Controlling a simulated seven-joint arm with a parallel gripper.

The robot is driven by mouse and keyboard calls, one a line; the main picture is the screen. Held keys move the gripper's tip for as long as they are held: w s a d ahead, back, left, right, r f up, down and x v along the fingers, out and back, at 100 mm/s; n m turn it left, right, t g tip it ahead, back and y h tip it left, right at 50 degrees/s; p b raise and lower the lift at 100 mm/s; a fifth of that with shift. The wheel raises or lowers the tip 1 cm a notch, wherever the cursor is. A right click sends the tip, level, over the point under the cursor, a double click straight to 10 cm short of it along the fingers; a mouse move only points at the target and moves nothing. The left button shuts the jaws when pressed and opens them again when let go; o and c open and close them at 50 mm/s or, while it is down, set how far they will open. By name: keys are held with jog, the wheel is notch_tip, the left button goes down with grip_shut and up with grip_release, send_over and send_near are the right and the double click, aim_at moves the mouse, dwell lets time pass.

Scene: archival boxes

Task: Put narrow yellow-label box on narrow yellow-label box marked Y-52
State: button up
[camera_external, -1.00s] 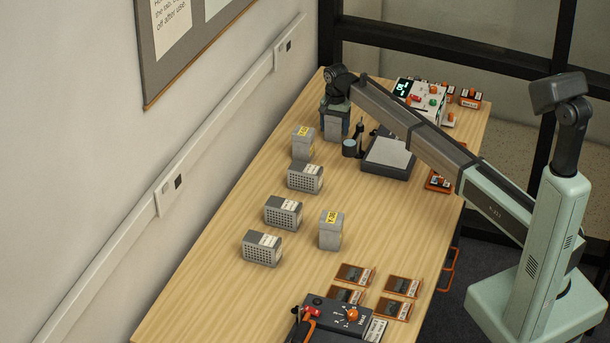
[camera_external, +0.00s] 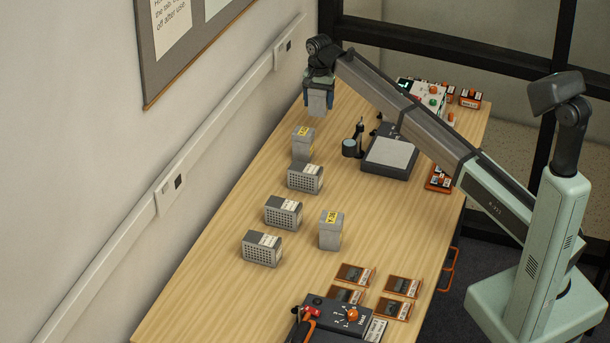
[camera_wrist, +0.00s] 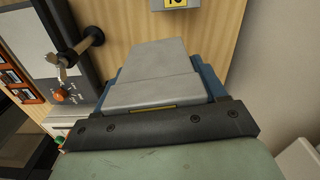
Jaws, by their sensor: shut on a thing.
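My gripper (camera_external: 319,106) is shut on a grey narrow box (camera_external: 318,102), held above the far left part of the table. In the wrist view the held box (camera_wrist: 155,72) fills the middle between the blue fingers, with a thin yellow strip at its near edge. A standing narrow grey box with a yellow label (camera_external: 303,145) is just nearer than the held box; its marking is too small to read surely. Its labelled end also shows at the top of the wrist view (camera_wrist: 175,4). Another standing yellow-label box (camera_external: 331,232), seemingly marked Y-36, is farther toward the front.
Three wider grey boxes with perforated fronts and white labels (camera_external: 305,179) (camera_external: 283,213) (camera_external: 262,249) stand along the left side. A dark device with a pale plate (camera_external: 389,157) and a small post stand right of the held box. A control box (camera_external: 339,318) and several orange-edged cards are in front.

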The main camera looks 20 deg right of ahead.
jog(key=s+a+r, duration=0.2)
jog(key=a+r, duration=0.4)
jog(key=a, duration=0.1)
jog(key=m, duration=0.1)
send_over(303, 131)
jog(key=shift+f, duration=4.15)
jog(key=shift+s+f, duration=0.1)
jog(key=o, duration=1.2)
notch_tip(303, 131, up, 12)
jog(key=shift+r, duration=0.15)
